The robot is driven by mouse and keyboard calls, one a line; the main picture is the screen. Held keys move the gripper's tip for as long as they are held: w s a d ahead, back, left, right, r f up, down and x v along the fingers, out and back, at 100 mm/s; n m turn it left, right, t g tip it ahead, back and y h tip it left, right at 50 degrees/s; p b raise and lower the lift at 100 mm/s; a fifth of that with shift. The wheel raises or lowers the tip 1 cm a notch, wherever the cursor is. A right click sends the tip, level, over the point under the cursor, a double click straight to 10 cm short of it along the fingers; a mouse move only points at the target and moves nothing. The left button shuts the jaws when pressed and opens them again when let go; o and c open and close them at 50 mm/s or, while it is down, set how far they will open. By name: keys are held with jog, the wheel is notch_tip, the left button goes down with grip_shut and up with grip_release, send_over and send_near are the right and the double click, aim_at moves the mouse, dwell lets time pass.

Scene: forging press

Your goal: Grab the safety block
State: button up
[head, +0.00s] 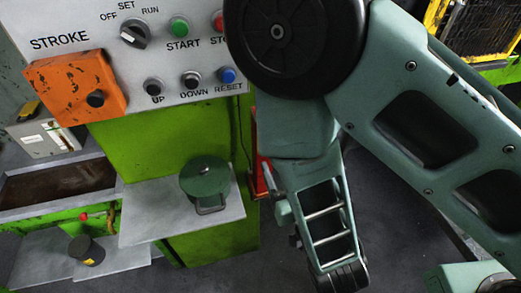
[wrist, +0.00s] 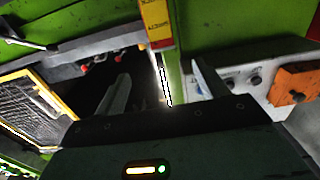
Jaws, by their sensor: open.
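In the wrist view my gripper (wrist: 160,75) is open, with its two fingers spread and nothing between them. A yellow and red upright piece (wrist: 157,24) with small lettering is ahead of the fingers, near the top centre and apart from them. It may be the safety block, but I cannot tell for sure. In the head view a narrow red piece (head: 264,176) shows beside the green press side, partly hidden behind my arm. I cannot tell whether it is the same thing. My gripper's fingers are not clearly visible in the head view.
The control panel (head: 165,60) with an orange box (head: 78,88) is at the upper left. A grey shelf (head: 150,215) below it carries a green lidded pot (head: 206,182). A dark can (head: 86,250) stands lower left. A yellow-framed mesh guard (wrist: 32,100) is left in the wrist view.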

jog(key=b+x, duration=0.6)
jog(key=b, duration=0.4)
jog(key=shift+w+f, duration=0.35)
jog(key=shift+w, duration=0.05)
jog(key=b, duration=0.4)
jog(key=shift+w+a+r, duration=0.1)
jog(key=shift+w, duration=0.1)
jog(key=p+x, duration=0.5)
jog(key=x, duration=0.5)
jog(key=shift+a, duration=0.25)
jog(key=shift+r, duration=0.15)
grip_shut()
jog(key=shift+r, duration=0.1)
